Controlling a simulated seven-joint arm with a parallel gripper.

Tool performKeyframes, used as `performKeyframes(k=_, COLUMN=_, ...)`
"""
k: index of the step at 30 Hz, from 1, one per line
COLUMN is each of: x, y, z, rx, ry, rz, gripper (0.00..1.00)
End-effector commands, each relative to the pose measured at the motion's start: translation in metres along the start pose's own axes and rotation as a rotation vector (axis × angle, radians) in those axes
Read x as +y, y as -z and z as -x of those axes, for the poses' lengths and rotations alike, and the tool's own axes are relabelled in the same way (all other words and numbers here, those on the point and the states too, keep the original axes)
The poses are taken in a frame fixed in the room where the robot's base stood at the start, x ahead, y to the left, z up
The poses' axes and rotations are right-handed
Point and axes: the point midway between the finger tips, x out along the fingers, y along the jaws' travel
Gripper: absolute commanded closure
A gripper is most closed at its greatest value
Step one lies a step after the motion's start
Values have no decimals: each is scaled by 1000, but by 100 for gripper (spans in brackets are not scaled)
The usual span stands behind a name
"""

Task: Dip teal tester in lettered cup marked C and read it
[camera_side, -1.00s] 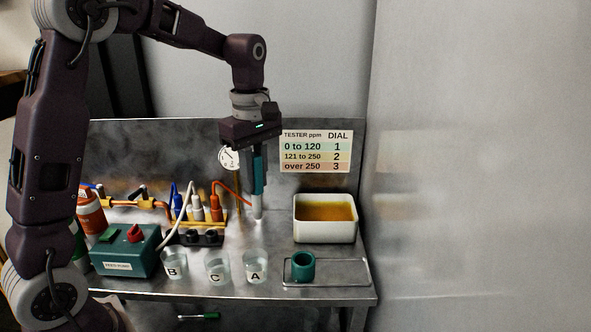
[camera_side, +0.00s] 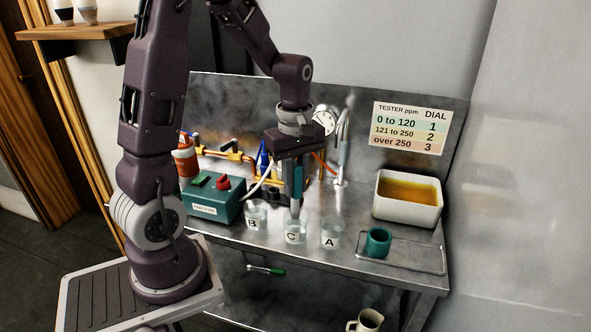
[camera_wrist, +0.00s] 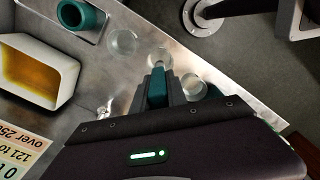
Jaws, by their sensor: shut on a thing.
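My gripper (camera_side: 293,197) is shut on the teal tester (camera_side: 298,178) and holds it upright, pointing down. In the side view the tester's lower end is at the mouth of the clear cup marked C (camera_side: 295,234). I cannot tell whether it touches the liquid. In the wrist view the teal tester (camera_wrist: 157,88) sits between my fingers, with its end over a clear cup (camera_wrist: 161,58). Cup B (camera_side: 255,216) stands left of cup C and cup A (camera_side: 331,236) right of it. No reading is legible on the tester.
A teal box with a red knob (camera_side: 214,204) stands left of the cups. A teal cup (camera_side: 377,243) on a tray (camera_side: 420,258) and a white basin of amber liquid (camera_side: 407,211) are at right. Behind are a tap (camera_side: 342,160), pipes and the dial chart (camera_side: 411,128).

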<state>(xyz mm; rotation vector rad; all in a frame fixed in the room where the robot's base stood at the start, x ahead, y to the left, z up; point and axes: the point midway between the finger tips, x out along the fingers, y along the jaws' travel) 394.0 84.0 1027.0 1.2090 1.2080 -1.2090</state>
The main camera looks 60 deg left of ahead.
Motion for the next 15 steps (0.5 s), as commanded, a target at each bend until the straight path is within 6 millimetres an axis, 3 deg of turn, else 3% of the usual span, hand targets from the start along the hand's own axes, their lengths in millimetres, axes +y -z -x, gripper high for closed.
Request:
performKeyframes(k=9, x=-1, y=0, z=-32, rx=-1, ry=4, rz=0, gripper=100)
performKeyframes(k=15, x=0, y=0, z=-43, rx=0, ry=1, rz=0, gripper=100)
